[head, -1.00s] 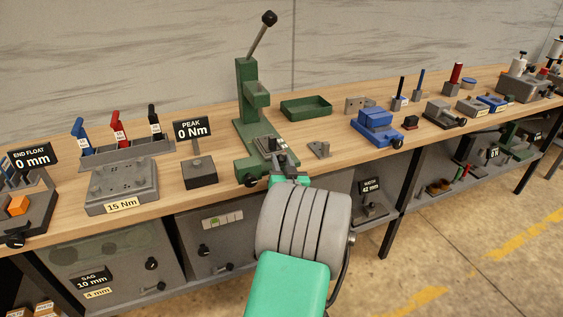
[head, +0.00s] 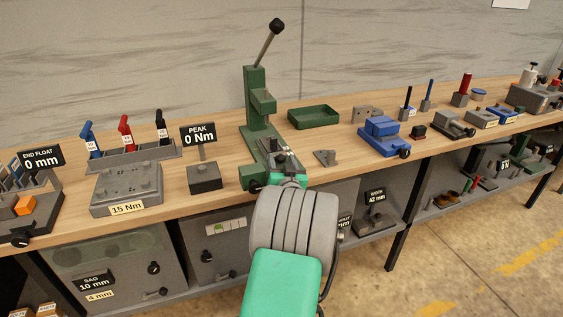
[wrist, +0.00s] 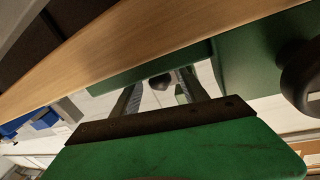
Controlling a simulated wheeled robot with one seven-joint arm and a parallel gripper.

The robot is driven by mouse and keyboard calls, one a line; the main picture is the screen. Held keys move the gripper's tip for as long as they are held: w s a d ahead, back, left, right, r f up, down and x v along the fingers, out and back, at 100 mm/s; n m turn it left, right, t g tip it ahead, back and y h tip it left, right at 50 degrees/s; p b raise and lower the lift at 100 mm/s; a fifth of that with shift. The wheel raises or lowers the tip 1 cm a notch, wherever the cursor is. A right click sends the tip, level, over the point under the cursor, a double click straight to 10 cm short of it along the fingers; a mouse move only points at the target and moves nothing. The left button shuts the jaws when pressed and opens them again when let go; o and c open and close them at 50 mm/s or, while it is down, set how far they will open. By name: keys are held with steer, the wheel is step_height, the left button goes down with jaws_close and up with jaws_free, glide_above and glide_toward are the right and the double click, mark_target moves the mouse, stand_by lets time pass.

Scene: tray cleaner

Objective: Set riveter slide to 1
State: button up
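The green riveter (head: 256,105) stands on the bench with its lever raised to the upper right. A black knob (head: 254,186) sits at the front of its base, and part of the base is hidden behind my arm. My gripper (head: 284,160) is at the front right of that base. In the wrist view my gripper (wrist: 160,86) has its two fingers apart, with a small dark knob (wrist: 159,82) seen between them and gaps on both sides. A larger black knob (wrist: 303,75) is at the right, by a green body. The slide's setting cannot be read.
A grey bracket (head: 325,158) lies just right of the riveter, and a green tray (head: 314,117) is behind it. A PEAK 0 Nm sign (head: 198,134) on a grey block stands to the left. The bench's wooden front edge (wrist: 150,50) crosses the wrist view.

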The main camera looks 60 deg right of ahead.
steer(key=b+v, duration=0.1)
steer(key=v, duration=0.7)
steer(key=shift+d, duration=0.1)
